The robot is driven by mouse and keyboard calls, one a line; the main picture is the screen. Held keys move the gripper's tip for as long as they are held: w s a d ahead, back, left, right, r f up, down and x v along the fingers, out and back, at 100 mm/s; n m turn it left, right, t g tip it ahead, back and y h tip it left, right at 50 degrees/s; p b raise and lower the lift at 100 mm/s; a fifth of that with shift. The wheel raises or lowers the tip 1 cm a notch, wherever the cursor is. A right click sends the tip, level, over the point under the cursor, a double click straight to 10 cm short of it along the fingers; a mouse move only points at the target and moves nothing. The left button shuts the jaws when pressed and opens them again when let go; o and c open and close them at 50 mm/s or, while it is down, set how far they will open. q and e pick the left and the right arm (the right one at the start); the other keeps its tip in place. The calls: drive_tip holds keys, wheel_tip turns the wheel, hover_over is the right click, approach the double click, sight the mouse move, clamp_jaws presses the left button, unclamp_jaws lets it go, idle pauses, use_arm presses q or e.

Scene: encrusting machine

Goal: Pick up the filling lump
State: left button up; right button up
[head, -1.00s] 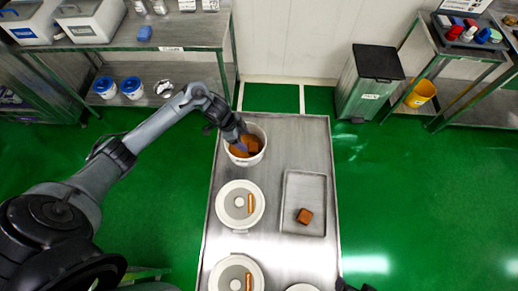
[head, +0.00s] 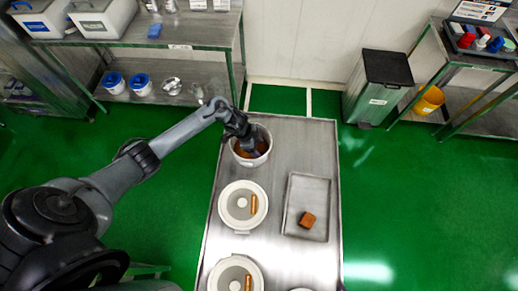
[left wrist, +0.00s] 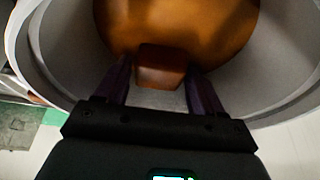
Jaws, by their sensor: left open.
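A white round pot (head: 251,163) at the far end of the steel table holds brown filling, partly hidden by my gripper. My left gripper (head: 251,147) reaches down into this pot. In the left wrist view its two purple fingers (left wrist: 160,72) are apart, one on each side of a brown filling lump (left wrist: 160,62). I cannot tell whether the fingers touch the lump. The pot's pale wall (left wrist: 75,45) curves around them. Another brown lump (head: 307,220) lies on the grey tray (head: 310,188). My right gripper is out of view.
Two lidded white pots (head: 233,205) (head: 222,272) with orange-brown handles stand nearer on the table (head: 290,145). The table between pot and tray is clear. A shelf (head: 200,35) stands behind on the left, a bin (head: 378,85) on the right.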

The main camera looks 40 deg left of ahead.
use_arm(q)
drive_tip(key=c, duration=0.9)
